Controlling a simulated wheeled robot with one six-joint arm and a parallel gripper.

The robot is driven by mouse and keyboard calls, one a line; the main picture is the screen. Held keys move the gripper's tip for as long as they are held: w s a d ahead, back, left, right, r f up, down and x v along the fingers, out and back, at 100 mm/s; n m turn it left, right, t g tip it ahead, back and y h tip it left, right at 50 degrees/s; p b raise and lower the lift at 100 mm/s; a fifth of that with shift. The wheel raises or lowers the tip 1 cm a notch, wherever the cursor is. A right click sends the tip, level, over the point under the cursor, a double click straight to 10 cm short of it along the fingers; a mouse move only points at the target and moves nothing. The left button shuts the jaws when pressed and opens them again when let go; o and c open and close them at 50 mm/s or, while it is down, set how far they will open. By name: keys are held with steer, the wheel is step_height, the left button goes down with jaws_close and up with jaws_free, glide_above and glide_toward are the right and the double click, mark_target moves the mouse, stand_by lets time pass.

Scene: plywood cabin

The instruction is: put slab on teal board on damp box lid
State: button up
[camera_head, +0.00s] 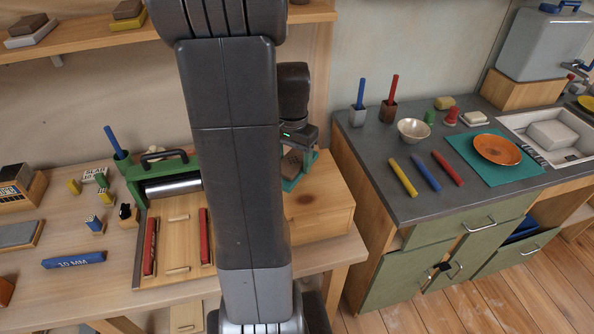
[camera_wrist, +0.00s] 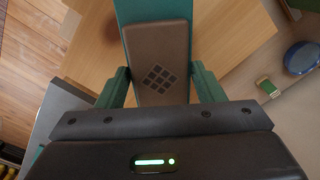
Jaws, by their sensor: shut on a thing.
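A brown slab (camera_wrist: 157,45) with a dark diamond grid mark lies flat on the board. In the head view the slab (camera_head: 291,163) and a teal edge of the board show beneath my gripper, partly hidden by my arm. The damp box, a pale wooden box, stands on the right end of the workbench, and its lid (camera_head: 325,196) is bare on the right. The board is over or on the lid's back left part; I cannot tell whether they touch.
A slab roller (camera_head: 172,186) and a wooden tray with red strips (camera_head: 178,245) lie left of the box. The grey counter (camera_head: 400,208) at right holds pens, a bowl (camera_head: 413,130) and an orange plate (camera_head: 497,149) on a teal mat. A shelf (camera_head: 90,42) hangs above.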

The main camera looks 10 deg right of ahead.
mark_target(293, 160)
steer(key=shift+f, duration=2.2)
steer(key=shift+f, duration=0.2)
steer(key=o, duration=1.2)
steer(key=shift+r, duration=0.1)
step_height(293, 160, up, 12)
steer(key=shift+r, duration=0.15)
